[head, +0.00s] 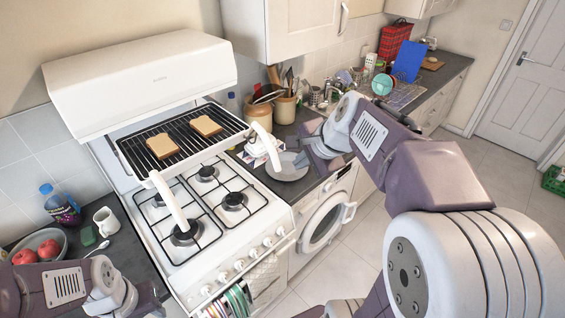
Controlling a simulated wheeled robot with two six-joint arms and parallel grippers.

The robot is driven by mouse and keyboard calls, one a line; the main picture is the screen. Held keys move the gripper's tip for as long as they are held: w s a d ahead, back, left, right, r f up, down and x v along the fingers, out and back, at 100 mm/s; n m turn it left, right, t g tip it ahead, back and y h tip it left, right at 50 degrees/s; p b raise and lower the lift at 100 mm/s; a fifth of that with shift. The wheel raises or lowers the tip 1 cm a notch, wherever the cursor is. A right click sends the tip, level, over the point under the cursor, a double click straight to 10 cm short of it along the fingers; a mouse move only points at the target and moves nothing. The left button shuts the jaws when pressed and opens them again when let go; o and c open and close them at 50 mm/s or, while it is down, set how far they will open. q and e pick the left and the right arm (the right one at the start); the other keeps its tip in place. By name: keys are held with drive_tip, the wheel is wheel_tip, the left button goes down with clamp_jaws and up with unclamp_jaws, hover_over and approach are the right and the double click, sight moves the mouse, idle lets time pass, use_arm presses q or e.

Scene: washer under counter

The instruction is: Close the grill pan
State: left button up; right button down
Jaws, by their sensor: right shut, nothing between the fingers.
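The grill pan (222,146) sticks out from under the white grill hood (140,80), above the hob. Its black wire rack holds two slices of toast, one left (162,146) and one right (206,126). Two white handles reach forward from the pan's front, a left one (172,203) and a right one (266,146). My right gripper (301,160) is shut and empty, just right of the right handle, above the counter; I cannot tell whether they touch. My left gripper (148,303) is at the bottom left, low before the cooker, its fingers hard to make out.
A grey plate (288,168) lies on the counter below my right gripper. The hob (212,200) has black pan supports. A mug (106,221), bottle (60,206) and fruit bowl (40,247) stand on the left counter. A washing machine (322,222) is at right.

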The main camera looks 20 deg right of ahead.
sight(280, 168)
drive_tip(key=x, duration=0.3)
drive_tip(key=p+x, duration=0.1)
drive_tip(key=x, duration=0.2)
drive_tip(key=w+r+x, duration=0.1)
drive_tip(key=x, duration=0.2)
drive_tip(key=shift+w+a+f+p, duration=0.1)
drive_tip(key=shift+w+f+p, duration=0.1)
drive_tip(key=shift+p, duration=0.1)
drive_tip(key=shift+w+f, duration=0.3)
drive_tip(key=shift+w, duration=0.3)
drive_tip(key=shift+s, duration=0.1)
drive_tip(key=shift+a, duration=0.1)
